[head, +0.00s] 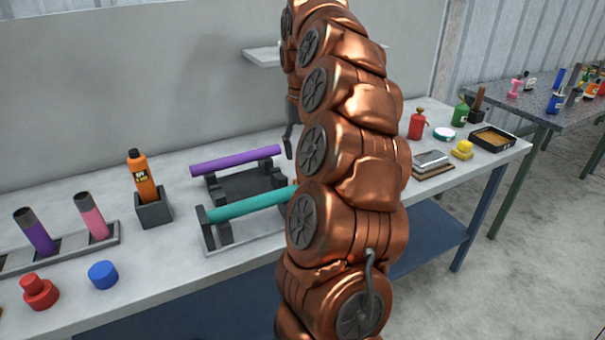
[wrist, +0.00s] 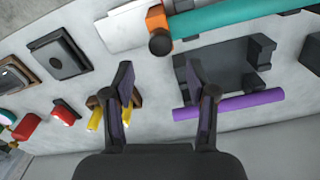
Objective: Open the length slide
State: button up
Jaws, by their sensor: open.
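A teal tube (head: 250,203) lies on a grey cradle (head: 208,234) at the middle of the bench, partly behind my arm. In the wrist view the teal tube (wrist: 230,18) runs along the top. An orange block with a dark round knob (wrist: 159,40) sits at its end, beside a pale plate (wrist: 122,28). I cannot tell for sure which part is the length slide; the orange block and knob may be it. My gripper (wrist: 162,82) is open and empty, above the bench and apart from the knob. In the head view my arm hides much of this area.
A purple tube (head: 235,161) lies behind the teal one, over a dark base (head: 250,184). An orange bottle (head: 142,175) stands in a holder at left. A tube rack (head: 115,232), red piece (head: 38,291) and blue piece (head: 103,274) are further left. A tray (head: 493,139) is at right.

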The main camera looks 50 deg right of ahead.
jog(key=shift+a+f+p, duration=0.1)
jog(key=shift+f+p, duration=0.3)
jog(key=shift+f, duration=3.2)
grip_shut()
